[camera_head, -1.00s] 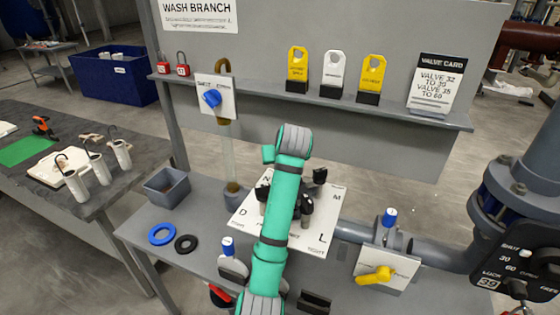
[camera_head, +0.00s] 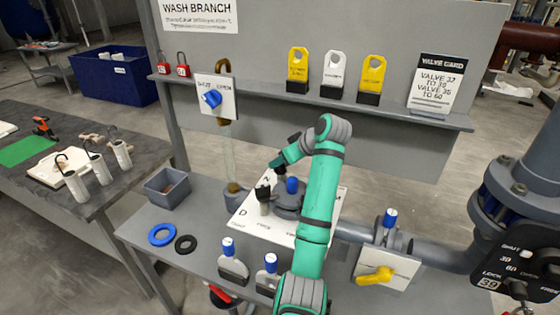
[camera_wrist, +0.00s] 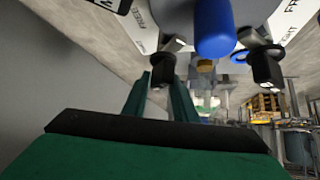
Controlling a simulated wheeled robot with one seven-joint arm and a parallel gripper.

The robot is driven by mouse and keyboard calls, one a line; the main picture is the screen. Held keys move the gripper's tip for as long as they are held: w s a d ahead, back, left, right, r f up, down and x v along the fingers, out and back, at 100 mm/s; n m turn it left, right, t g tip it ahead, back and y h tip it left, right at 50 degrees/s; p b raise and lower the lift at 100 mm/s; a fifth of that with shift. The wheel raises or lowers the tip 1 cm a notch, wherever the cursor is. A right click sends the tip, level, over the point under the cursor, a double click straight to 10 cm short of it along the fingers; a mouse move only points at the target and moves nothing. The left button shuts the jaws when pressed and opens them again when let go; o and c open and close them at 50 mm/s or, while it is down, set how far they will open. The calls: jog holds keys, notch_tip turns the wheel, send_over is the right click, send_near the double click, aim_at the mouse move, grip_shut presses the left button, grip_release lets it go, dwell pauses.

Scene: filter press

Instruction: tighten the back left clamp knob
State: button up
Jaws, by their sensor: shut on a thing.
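The filter housing (camera_head: 286,201), a grey round body with a blue cap (camera_head: 292,185), stands on a white lettered plate (camera_head: 247,228). A black clamp knob (camera_head: 263,193) on a pale post stands at its front left. My gripper (camera_head: 280,176) reaches down at the housing's back left. In the wrist view, my two green fingers (camera_wrist: 160,84) close around a black clamp knob (camera_wrist: 162,68). The same view shows the blue cap (camera_wrist: 213,30) and another black knob (camera_wrist: 265,66) apart from my fingers. In the head view, the gripped knob is too small to make out.
A grey shelf (camera_head: 440,118) with yellow and white tags runs behind. A valve with a yellow handle (camera_head: 376,275) is at right. Two blue-capped fittings (camera_head: 231,262) stand in front. A grey bin (camera_head: 166,189) and rings (camera_head: 161,235) are at left.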

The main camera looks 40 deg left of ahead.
jog(key=shift+w+d+f, duration=0.15)
jog(key=shift+w+d, duration=0.05)
jog(key=shift+d, duration=0.15)
jog(key=o, duration=1)
jog(key=shift+c, duration=0.2)
jog(key=shift+s+a, duration=0.1)
jog(key=v, duration=1.1)
